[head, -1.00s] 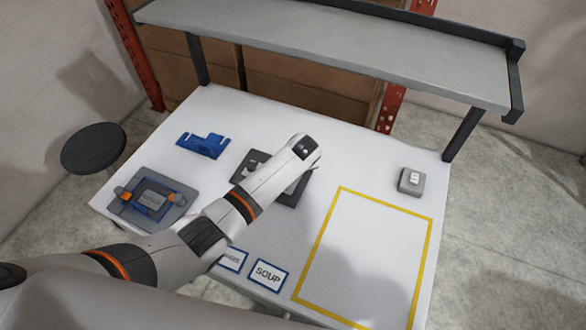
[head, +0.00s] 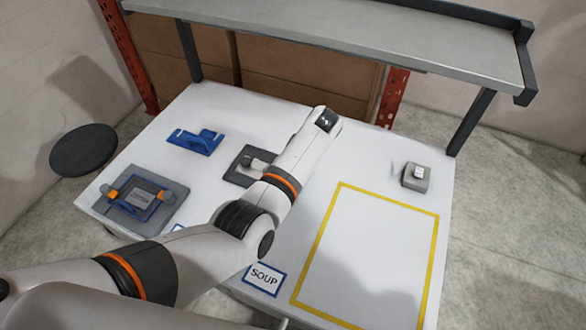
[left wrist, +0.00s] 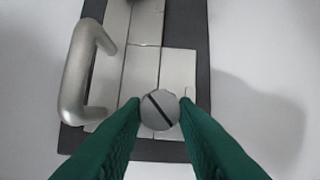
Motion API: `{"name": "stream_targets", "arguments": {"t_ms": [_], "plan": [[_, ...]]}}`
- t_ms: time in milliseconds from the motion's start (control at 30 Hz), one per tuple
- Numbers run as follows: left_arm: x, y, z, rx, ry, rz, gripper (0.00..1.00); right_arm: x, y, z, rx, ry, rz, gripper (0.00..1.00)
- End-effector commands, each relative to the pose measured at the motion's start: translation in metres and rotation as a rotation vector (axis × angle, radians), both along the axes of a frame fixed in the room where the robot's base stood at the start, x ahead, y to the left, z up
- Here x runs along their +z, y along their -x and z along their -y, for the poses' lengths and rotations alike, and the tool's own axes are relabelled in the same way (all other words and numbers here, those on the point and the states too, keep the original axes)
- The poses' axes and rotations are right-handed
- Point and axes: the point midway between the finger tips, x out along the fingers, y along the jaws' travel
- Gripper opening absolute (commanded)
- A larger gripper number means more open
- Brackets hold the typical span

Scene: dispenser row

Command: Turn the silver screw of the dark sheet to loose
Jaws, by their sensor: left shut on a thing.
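The dark sheet (head: 238,179) lies flat near the middle of the table, partly hidden behind my left arm in the head view. In the left wrist view the dark sheet (left wrist: 203,60) carries pale grey plates (left wrist: 178,70) and a silver bar handle (left wrist: 75,75) at its left. The silver screw (left wrist: 158,98) has a round head with a dark slot slanting from upper left to lower right. My left gripper (left wrist: 160,109) has its green fingers on both sides of the screw head, shut on it. In the head view its fingers are hidden by the arm. My right gripper is not in view.
A blue holder (head: 196,142) stands at the back left. A grey fixture with a blue frame (head: 142,200) sits at the front left. A SOUP card (head: 264,278) and a yellow outlined area (head: 322,232) lie in front. A small grey block (head: 416,178) sits right. A shelf (head: 350,40) overhangs the back.

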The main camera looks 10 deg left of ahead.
Motion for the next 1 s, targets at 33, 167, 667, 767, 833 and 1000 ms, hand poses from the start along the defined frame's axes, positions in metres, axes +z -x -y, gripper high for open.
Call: {"name": "stream_targets", "arguments": {"t_ms": [33, 167, 667, 767, 833, 1000], "plan": [[-0.011, 0.004, 0.001, 0.029, 0.004, -0.017, 0.04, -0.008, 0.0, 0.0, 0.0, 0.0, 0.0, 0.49], [-0.01, 0.004, 0.001, 0.095, 0.004, -0.019, 0.04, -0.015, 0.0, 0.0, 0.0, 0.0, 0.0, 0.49], [-0.008, 0.004, 0.0, 0.179, 0.002, -0.02, 0.03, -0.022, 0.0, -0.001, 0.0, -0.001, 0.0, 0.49], [-0.008, 0.004, 0.0, 0.179, 0.002, -0.02, 0.03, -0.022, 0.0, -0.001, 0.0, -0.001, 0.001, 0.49], [-0.008, 0.004, 0.0, 0.179, 0.002, -0.019, 0.03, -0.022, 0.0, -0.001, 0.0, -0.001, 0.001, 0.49], [-0.007, 0.003, 0.0, 0.179, 0.001, -0.018, 0.41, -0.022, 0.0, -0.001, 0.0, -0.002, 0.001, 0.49]]}}
